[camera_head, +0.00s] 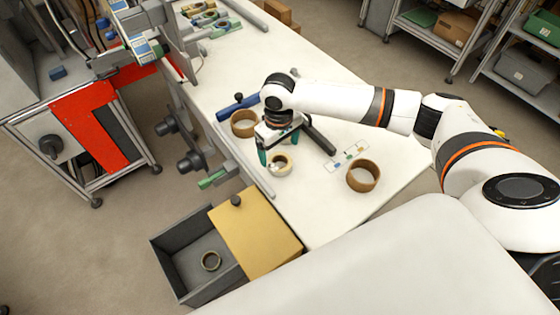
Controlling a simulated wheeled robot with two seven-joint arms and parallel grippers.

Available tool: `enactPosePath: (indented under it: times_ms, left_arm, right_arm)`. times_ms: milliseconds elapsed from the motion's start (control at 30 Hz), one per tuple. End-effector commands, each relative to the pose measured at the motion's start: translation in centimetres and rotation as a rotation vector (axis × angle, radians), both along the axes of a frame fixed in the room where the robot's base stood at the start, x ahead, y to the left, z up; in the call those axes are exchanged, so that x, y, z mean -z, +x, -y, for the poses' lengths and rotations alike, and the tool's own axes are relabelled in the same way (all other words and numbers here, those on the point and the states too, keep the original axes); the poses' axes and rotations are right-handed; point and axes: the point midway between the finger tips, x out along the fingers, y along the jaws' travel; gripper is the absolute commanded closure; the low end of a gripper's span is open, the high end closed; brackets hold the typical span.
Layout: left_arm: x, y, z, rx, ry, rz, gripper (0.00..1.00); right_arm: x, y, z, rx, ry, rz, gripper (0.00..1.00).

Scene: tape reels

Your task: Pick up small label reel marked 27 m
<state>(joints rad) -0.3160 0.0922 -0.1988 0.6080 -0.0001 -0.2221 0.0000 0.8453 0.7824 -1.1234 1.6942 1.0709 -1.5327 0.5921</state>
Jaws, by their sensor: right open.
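A small pale reel (281,164) lies on the white table, just below my right gripper in the picture. No marking such as 27 m can be read on any reel at this size. My right gripper (278,148) points down with its green-tipped fingers apart, close to the pale reel. I cannot tell whether a finger touches it. Nothing shows held between the fingers. My left gripper is out of view.
Brown reels stand on the table left of my gripper (243,124) and at the right (363,176). A blue bar (238,108) and a dark bar (320,138) lie close to the gripper. The grey drawer (167,262) is open beside a tan panel (255,233).

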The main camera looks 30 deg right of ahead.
Motion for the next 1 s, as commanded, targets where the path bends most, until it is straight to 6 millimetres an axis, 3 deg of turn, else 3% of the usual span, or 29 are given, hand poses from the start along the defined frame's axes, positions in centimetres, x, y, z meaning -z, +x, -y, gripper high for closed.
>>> enactPosePath:
  times_ms: [167,400,600,800,1000]
  left_arm:
    - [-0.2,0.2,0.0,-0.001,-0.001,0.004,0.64]
    - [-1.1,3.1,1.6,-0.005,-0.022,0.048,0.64]
    - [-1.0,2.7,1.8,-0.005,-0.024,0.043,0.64]
    - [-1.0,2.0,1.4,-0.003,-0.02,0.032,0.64]
    - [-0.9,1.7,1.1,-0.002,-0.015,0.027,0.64]
  right_arm:
    - [1.3,0.0,0.0,-0.001,0.001,0.0,0.1]
    - [4.6,-0.1,0.1,0.0,0.0,-0.001,0.1]
    - [6.3,-0.1,0.1,-0.002,0.0,0.0,0.1]
    - [6.4,-0.1,0.1,-0.002,0.0,0.001,0.1]
    - [6.3,-0.1,0.1,-0.002,0.0,0.001,0.43]
